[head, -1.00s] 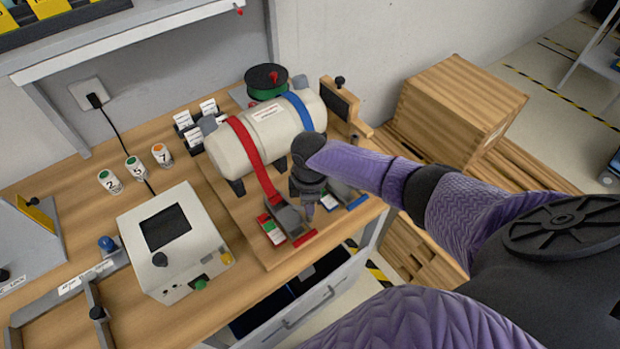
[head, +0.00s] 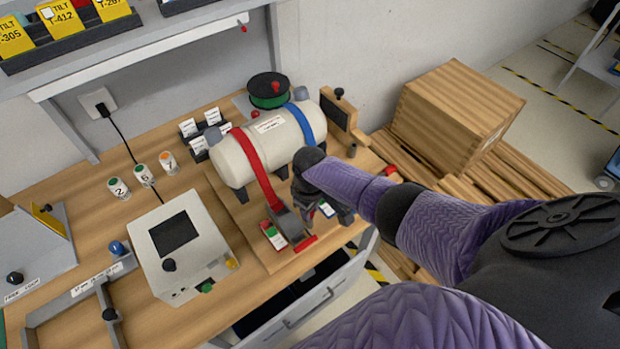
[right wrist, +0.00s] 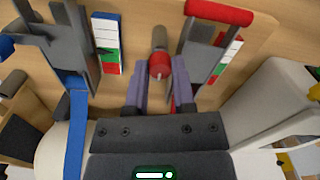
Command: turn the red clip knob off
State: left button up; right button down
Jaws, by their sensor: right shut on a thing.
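The red clip (head: 284,222) stands at the front end of the red strap, with its red-ended lever (head: 300,243) toward the table's front edge. My right gripper (head: 318,204) is beside it on the right, partly hidden by my arm. The knob's mount is hidden. My left gripper is out of view.
A cream tank (head: 265,148) with red and blue straps lies behind the clips. The blue-strap clip (right wrist: 65,45) is close on the other side of my fingers. A grey box with a screen (head: 183,252) stands left. An open drawer (head: 315,305) lies below the table's front edge.

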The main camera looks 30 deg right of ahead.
dwell(0.4)
jog(key=shift+c, duration=2.3)
grip_release()
notch_tip(320, 180, up, 10)
jog(key=p, duration=0.4)
